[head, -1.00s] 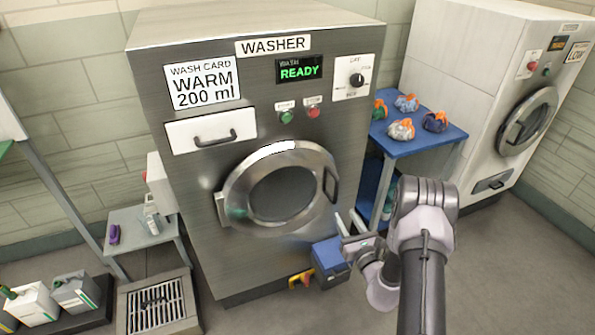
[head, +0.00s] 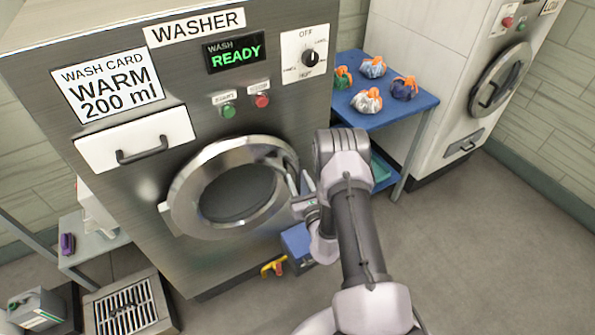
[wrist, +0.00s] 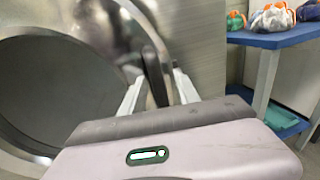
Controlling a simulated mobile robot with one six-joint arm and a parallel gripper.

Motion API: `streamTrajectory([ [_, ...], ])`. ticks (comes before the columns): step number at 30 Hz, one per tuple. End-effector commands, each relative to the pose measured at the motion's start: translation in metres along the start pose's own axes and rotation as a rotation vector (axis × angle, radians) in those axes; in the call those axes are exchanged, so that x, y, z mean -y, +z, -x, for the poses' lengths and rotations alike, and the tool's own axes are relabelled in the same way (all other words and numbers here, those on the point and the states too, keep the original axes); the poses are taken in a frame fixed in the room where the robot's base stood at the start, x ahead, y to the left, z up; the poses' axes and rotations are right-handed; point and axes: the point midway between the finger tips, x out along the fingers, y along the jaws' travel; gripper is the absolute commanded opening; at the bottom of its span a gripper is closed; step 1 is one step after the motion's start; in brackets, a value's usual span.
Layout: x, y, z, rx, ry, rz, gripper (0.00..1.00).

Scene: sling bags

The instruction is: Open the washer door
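The washer (head: 225,95) is a grey metal machine with a round door (head: 187,200), a silver ring around dark glass. The door looks closed. Its dark handle (wrist: 154,75) stands at the right side of the ring. My gripper (wrist: 158,82) is at this handle, with its two pale fingers apart and the handle showing between them. The handle's lower part is hidden behind my wrist in the wrist view. In the head view my gripper (head: 302,186) is at the door's right edge, and my arm hides part of that area.
A blue table (head: 420,104) with several bundles stands right of the washer, close to my arm. A blue box (head: 297,242) sits on the floor below the door. A second machine (head: 425,60) stands further right. The floor at the right is clear.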

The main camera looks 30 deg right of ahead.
Motion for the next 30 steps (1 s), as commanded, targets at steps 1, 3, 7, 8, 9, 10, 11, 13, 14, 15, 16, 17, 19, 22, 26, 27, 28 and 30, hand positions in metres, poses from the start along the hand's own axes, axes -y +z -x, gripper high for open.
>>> streamTrajectory([
  [1, -0.0004, -0.0001, 0.0001, 0.000, 0.000, 0.000, 0.38],
  [3, -0.0005, -0.0001, 0.0001, 0.000, 0.000, 0.000, 0.38],
  [7, -0.0005, -0.0001, 0.0001, 0.000, 0.000, 0.000, 0.38],
  [8, -0.0005, -0.0001, 0.0001, 0.000, 0.000, 0.000, 0.38],
  [9, -0.0005, -0.0001, 0.0001, 0.000, 0.000, 0.000, 0.30],
  [10, -0.0005, -0.0001, 0.0001, 0.000, 0.000, 0.000, 0.24],
  [11, -0.0005, -0.0001, 0.0001, 0.000, 0.000, 0.000, 0.18],
  [13, -0.0005, 0.0000, 0.0000, 0.000, 0.000, 0.000, 0.04],
  [14, -0.0005, 0.0000, 0.0000, 0.000, 0.000, 0.000, 0.00],
  [15, -0.0005, 0.0000, 0.0000, 0.000, 0.000, 0.000, 0.00],
  [16, -0.0005, 0.0000, 0.0000, 0.000, 0.000, 0.000, 0.00],
  [17, -0.0005, 0.0000, 0.0000, 0.000, 0.000, 0.000, 0.00],
  [19, -0.0005, 0.0000, 0.0000, 0.000, 0.000, 0.000, 0.00],
  [22, -0.0006, 0.0001, -0.0001, 0.000, 0.000, 0.000, 0.00],
  [26, -0.0005, 0.0002, -0.0001, 0.000, 0.000, 0.000, 0.00],
  [27, -0.0006, 0.0002, -0.0001, 0.001, 0.000, 0.000, 0.00],
  [28, -0.0006, 0.0003, -0.0002, 0.001, 0.000, 0.000, 0.00],
  [30, -0.0006, 0.0003, -0.0002, 0.001, 0.000, 0.000, 0.00],
])
